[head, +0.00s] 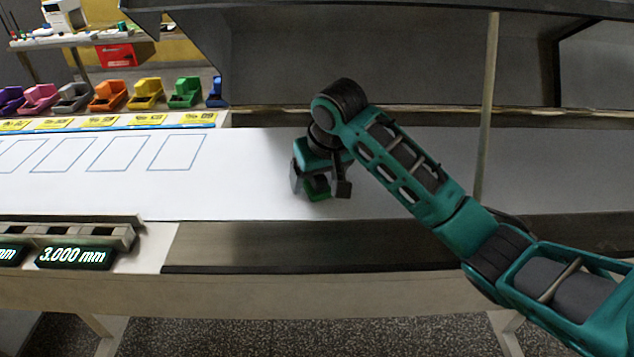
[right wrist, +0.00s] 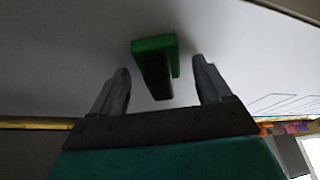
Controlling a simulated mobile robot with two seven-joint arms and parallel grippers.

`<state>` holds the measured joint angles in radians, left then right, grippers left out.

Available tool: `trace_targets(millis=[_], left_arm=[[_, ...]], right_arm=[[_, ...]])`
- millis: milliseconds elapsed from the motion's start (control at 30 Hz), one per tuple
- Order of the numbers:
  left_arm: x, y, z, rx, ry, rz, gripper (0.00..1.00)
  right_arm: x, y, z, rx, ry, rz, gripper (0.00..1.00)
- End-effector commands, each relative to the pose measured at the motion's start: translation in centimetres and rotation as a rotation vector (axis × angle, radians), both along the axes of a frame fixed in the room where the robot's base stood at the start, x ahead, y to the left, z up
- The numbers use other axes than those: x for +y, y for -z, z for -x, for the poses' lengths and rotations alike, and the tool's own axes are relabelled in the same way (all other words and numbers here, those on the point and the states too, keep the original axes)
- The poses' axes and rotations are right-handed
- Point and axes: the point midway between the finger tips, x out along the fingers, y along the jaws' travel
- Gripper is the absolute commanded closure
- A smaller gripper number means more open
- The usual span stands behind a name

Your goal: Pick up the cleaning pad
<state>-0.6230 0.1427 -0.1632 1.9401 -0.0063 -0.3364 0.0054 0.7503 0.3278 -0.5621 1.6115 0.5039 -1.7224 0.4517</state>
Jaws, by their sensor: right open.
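The cleaning pad (head: 318,194) is a green block with a dark handle-like part. It lies on the white work surface near the middle of the head view, partly hidden by my right gripper. My right gripper (head: 322,190) is over it, pointing down. In the right wrist view the cleaning pad (right wrist: 155,47) is ahead of the open jaws. Its dark part reaches back between the two grey fingers of the gripper (right wrist: 163,80), with a visible gap on each side. My left gripper is not in view.
The white surface (head: 240,180) is clear around the pad, with blue outlined rectangles (head: 178,152) at left. Coloured bins (head: 108,95) stand behind on the left. A thin upright post (head: 487,105) stands behind my right arm. A readout (head: 75,256) is at front left.

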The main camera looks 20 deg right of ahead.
Motion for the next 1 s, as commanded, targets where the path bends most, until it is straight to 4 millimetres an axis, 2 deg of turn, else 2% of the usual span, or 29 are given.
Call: trace_targets(millis=[267, 867, 1000], left_arm=[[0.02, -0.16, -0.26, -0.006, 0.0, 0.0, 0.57], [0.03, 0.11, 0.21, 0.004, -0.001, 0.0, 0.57], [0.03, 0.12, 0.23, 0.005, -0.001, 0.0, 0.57]], right_arm=[[0.04, 0.26, -0.1, -0.001, 0.0, -0.001, 0.24], [0.04, 0.2, -0.1, -0.001, 0.0, -0.001, 0.82], [0.04, 0.17, -0.11, -0.002, 0.0, -0.001, 0.83]])
